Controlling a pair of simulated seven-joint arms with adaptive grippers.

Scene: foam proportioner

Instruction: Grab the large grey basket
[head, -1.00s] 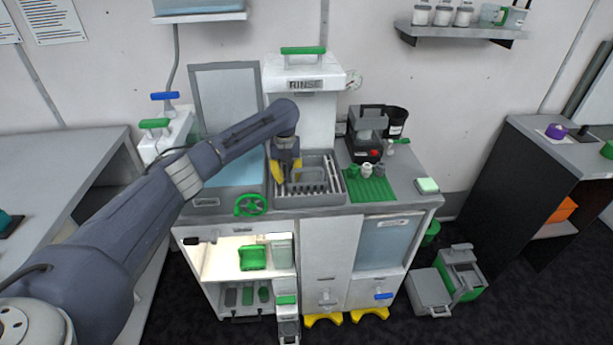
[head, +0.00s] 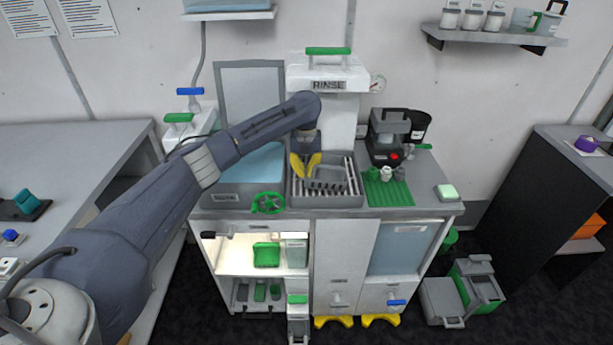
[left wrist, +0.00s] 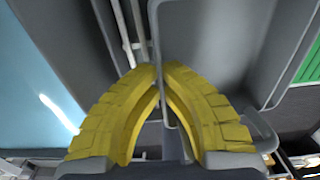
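The large grey basket (head: 328,176) sits in the grey basin under the RINSE unit in the head view. In the left wrist view its grey wall (left wrist: 215,50) fills the upper middle. My left gripper (head: 304,177) points down at the basket's left side. In the left wrist view its yellow fingers (left wrist: 160,72) come together at the tips, with a thin grey upright part of the basket between them. The fingers hide part of that edge. The basket still rests in the basin. My right gripper is not in view.
A slatted grey rack surface (head: 350,187) lies around the basket. A green mat (head: 388,194) with small fittings and a dark machine (head: 388,138) stand to the right. The RINSE housing (head: 328,75) overhangs behind.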

